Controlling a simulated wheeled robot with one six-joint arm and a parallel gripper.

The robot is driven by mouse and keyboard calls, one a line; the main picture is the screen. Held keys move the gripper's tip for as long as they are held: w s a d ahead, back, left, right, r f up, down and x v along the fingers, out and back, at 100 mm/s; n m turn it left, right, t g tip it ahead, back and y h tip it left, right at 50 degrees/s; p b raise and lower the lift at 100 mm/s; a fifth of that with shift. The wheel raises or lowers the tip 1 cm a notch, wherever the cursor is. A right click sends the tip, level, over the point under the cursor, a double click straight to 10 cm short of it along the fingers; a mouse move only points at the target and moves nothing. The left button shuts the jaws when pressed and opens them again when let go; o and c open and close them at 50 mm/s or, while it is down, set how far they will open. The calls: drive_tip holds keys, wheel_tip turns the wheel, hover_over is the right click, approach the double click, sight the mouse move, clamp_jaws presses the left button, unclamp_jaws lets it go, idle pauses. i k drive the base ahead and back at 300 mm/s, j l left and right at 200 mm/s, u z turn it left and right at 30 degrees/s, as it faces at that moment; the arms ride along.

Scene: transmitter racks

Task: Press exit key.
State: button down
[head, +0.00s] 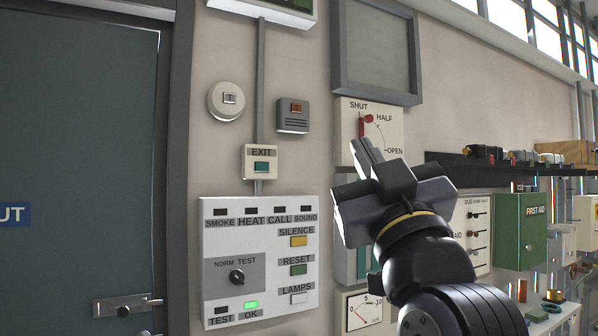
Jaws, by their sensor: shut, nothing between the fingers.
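The exit key is a small teal button (261,167) on a cream plate labelled EXIT (260,150), fixed to the wall above the white alarm panel. It is in plain view and nothing covers it. My gripper (366,148) is shut and empty. Its fingertips point up and to the left, to the right of the exit key and apart from it in the picture. They overlap the lower part of the SHUT/HALF/OPEN lever plate (388,135); I cannot tell whether they touch it.
Below the exit plate is the alarm panel (228,262) with SILENCE, RESET and LAMPS buttons and a lit green OK lamp. A dark door (75,120) stands at the left. A dark shelf (520,165) and a green first aid box (519,230) are at the right.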

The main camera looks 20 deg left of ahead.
sight(260, 167)
drive_tip(key=i+j, duration=0.35)
drive_tip(key=i+j+z, duration=0.1)
drive_tip(key=i+j, duration=0.2)
drive_tip(key=j, duration=0.25)
drive_tip(key=i+j, duration=0.3)
drive_tip(key=j, duration=0.15)
